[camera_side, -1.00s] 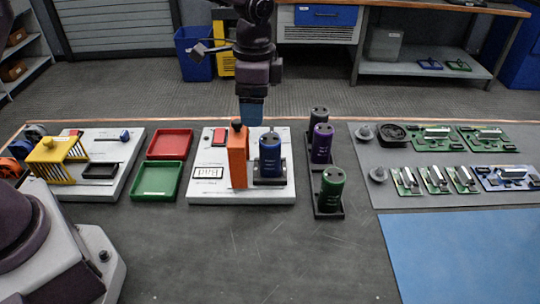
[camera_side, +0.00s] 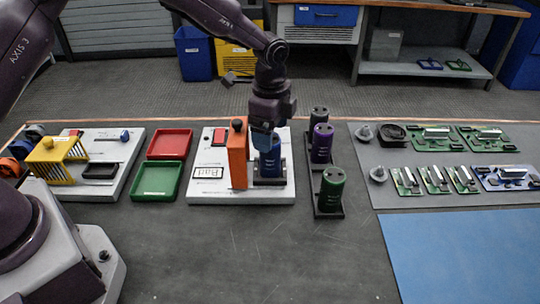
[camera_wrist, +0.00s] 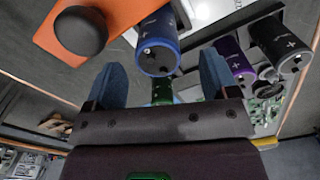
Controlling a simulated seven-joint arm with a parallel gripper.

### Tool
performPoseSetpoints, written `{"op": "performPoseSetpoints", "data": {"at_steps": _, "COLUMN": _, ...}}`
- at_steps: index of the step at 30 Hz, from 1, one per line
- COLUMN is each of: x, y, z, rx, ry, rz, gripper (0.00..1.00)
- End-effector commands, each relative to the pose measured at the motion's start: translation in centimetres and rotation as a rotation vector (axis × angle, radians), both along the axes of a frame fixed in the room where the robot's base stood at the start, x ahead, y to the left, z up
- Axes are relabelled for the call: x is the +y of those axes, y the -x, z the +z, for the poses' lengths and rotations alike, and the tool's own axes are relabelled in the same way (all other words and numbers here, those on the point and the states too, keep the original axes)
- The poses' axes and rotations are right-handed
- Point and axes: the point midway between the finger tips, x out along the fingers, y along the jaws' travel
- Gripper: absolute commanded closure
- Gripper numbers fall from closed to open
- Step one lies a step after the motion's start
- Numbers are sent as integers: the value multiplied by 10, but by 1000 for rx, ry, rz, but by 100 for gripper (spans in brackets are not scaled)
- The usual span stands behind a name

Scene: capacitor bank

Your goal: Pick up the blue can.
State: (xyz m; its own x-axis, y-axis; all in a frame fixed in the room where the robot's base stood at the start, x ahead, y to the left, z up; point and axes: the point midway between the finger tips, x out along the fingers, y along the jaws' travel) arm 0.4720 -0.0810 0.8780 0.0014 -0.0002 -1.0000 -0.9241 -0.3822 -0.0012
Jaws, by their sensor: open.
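The blue can (camera_side: 270,163) stands upright in a dark holder on the white board (camera_side: 215,198), right beside an orange upright block (camera_side: 237,160). My gripper (camera_side: 264,143) is over the top of the can in the side view and partly hides it. In the wrist view the can (camera_wrist: 158,45) shows its top with two terminals, beyond my open blue fingers (camera_wrist: 161,82) and roughly between them in the picture. The fingers hold nothing. I cannot tell whether they touch the can.
The orange block's black knob (camera_wrist: 81,31) is close to the left finger. Purple (camera_side: 321,144), green (camera_side: 331,190) and dark (camera_side: 317,118) cans stand in holders to the right. Red (camera_side: 169,143) and green (camera_side: 158,181) trays lie left. The front table is clear.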

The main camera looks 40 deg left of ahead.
Motion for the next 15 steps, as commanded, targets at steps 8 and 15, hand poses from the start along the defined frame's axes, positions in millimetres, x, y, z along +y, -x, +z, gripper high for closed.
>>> {"op": "performPoseSetpoints", "data": {"at_steps": 8, "x": -1, "y": 3, "z": -40, "rx": 4, "ry": -1, "rz": 0, "gripper": 20}}
{"op": "performPoseSetpoints", "data": {"at_steps": 15, "x": -1, "y": 2, "z": -44, "rx": 1, "ry": 0, "rz": 0, "gripper": 20}}
